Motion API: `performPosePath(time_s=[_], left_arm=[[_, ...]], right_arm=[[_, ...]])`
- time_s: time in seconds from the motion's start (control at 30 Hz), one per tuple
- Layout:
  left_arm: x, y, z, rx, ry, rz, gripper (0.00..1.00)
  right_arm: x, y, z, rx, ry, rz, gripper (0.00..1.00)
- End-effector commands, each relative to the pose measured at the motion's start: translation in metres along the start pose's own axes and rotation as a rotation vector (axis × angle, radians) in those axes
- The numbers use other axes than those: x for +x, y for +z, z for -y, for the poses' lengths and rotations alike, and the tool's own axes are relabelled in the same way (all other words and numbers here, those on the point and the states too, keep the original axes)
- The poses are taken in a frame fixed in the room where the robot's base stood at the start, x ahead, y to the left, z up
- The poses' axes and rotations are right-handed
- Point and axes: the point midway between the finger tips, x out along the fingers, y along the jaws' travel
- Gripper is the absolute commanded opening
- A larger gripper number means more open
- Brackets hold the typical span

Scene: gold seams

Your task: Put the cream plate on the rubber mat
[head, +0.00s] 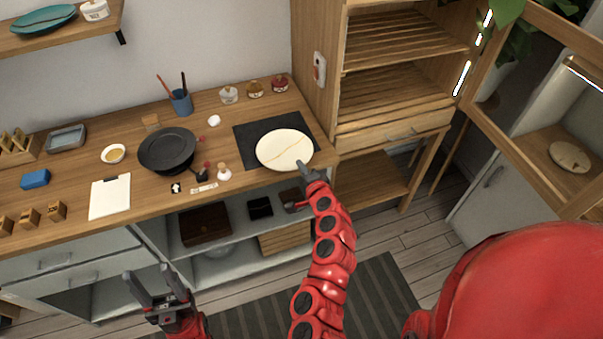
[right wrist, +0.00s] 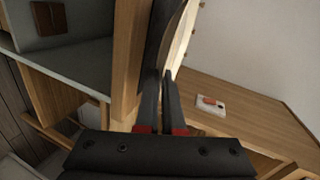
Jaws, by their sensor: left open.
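The cream plate (head: 284,149) with gold seams lies flat over the front right part of the dark rubber mat (head: 250,132), hiding that part. I cannot tell whether it touches the mat. My right gripper (head: 306,173) is at the plate's front right rim. In the right wrist view, its fingers (right wrist: 161,88) are close together with the rim of the plate (right wrist: 180,38) between them. My left gripper (head: 150,292) is open and empty, low in front of the counter.
A wooden cabinet (head: 318,100) rises at the right.

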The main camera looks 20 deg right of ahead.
Motion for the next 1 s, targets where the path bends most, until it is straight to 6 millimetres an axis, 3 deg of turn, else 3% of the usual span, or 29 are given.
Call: performPosePath(time_s=[0.3, 0.83, 0.9, 1.0], left_arm=[[0.007, -0.001, 0.0, 0.0, 0.0, 0.0, 0.56], [-0.003, 0.001, 0.0, 0.0, 0.0, 0.0, 0.56], [-0.001, 0.0, 0.0, 0.0, 0.0, 0.0, 0.56], [-0.001, 0.0, 0.0, 0.0, 0.0, 0.0, 0.56]], right_arm=[[0.011, 0.006, -0.032, 0.001, 0.002, 0.004, 0.0], [0.015, 0.007, -0.041, 0.001, 0.0, 0.002, 0.0], [0.014, 0.006, -0.04, 0.0, 0.001, 0.002, 0.17], [0.014, 0.006, -0.04, 0.0, 0.001, 0.002, 0.35]])
